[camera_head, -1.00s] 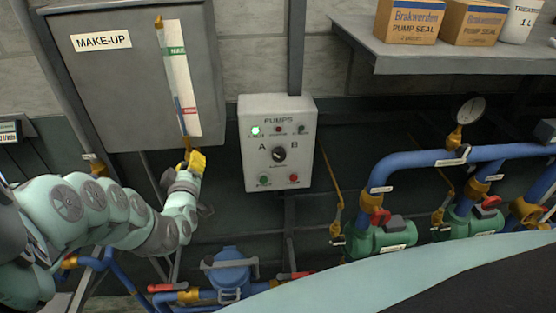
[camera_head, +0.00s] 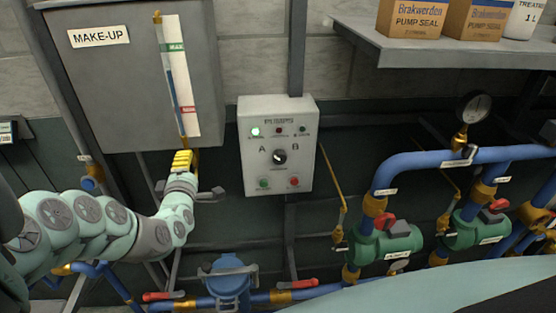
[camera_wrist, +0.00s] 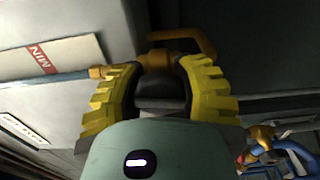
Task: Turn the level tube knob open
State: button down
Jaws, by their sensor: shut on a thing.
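The level tube (camera_head: 171,80) runs down the white scale on the grey MAKE-UP tank (camera_head: 110,85), with blue showing inside it. Its brass knob (camera_wrist: 192,38) sits at the tube's lower end and shows as a bent handle in the wrist view. My gripper (camera_head: 183,154) is at the foot of the tube, and its yellow fingers hide most of the knob in the head view. In the wrist view my gripper (camera_wrist: 162,66) has a finger on each side of the brass fitting and is shut on the knob. The exact finger contact is partly hidden.
The pump control box (camera_head: 279,146) is on the wall to the right. Below are blue pipes with a blue strainer-like body (camera_head: 230,278) and red-handled valves. Green pumps (camera_head: 388,242) stand at the right, under a shelf (camera_head: 440,50) with boxes.

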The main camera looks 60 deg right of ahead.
jog(key=shift+r+n, duration=0.15)
jog(key=shift+n, duration=0.65)
jog(key=shift+d, duration=0.1)
jog(key=shift+c, duration=2.3)
grip_release()
